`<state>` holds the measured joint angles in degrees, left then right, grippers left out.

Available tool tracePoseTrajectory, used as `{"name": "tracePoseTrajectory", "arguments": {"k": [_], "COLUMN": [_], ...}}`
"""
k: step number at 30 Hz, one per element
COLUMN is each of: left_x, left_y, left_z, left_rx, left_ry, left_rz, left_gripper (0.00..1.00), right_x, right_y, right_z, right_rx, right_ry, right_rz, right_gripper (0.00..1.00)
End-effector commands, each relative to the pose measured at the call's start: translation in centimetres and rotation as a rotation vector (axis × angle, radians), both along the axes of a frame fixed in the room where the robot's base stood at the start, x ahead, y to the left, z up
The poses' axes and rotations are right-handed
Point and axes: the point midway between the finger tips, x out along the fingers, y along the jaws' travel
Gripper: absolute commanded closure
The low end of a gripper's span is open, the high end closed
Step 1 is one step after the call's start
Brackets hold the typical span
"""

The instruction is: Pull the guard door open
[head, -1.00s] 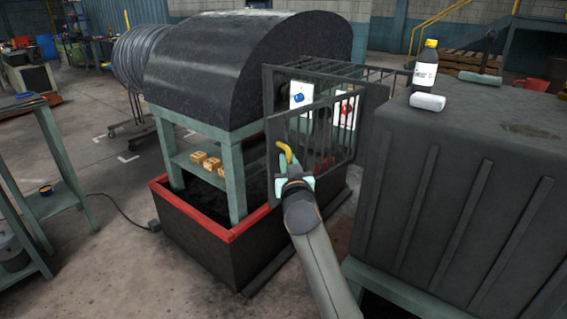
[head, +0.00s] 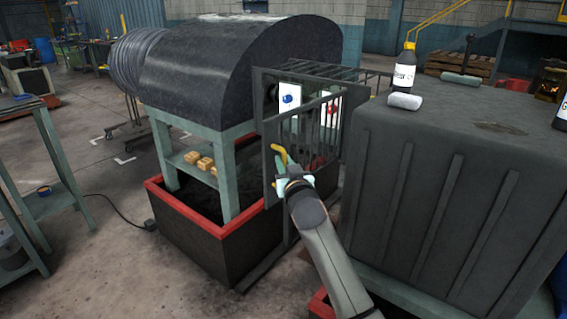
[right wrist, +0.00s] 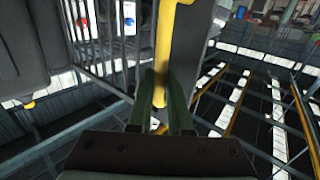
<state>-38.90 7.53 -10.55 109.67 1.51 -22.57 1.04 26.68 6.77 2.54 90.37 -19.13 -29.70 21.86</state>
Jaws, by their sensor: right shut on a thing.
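The guard door (head: 267,160) is a dark barred panel on the cage in front of the dark drum housing. It stands swung out at an angle, its near edge toward me. Its yellow handle (head: 279,152) is on the near part of the door. My right gripper (head: 284,168) is at this handle. In the right wrist view, the two fingers (right wrist: 160,92) are shut on the yellow bar (right wrist: 164,48), one on each side. The lower end of the bar shows between the fingers. My left gripper is not in view.
A large dark ribbed cabinet (head: 440,190) stands close on the right, with a bottle (head: 404,72) and a pale roll (head: 405,101) on top. A red-rimmed tray (head: 190,220) lies below the drum housing (head: 220,70). Floor (head: 110,250) is free at the front left.

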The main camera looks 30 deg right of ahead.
Motion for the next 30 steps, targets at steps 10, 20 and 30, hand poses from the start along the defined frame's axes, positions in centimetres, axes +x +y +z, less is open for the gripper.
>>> {"name": "tracePoseTrajectory", "arguments": {"k": [10, 20, 30], "left_x": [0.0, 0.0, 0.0], "left_y": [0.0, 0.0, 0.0], "left_z": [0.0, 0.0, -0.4], "left_rx": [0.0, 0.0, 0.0], "left_ry": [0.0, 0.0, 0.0], "left_rz": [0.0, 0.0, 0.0], "left_gripper": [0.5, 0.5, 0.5], "right_x": [-0.1, -0.1, -3.6], "right_y": [-0.5, -0.2, 0.8], "right_z": [0.5, 0.1, 0.0], "right_rx": [-0.003, -0.001, 0.0], "right_ry": [-0.008, -0.003, -0.003], "right_rz": [-0.009, -0.004, -0.003], "right_gripper": [0.59, 0.53, 0.53]}}
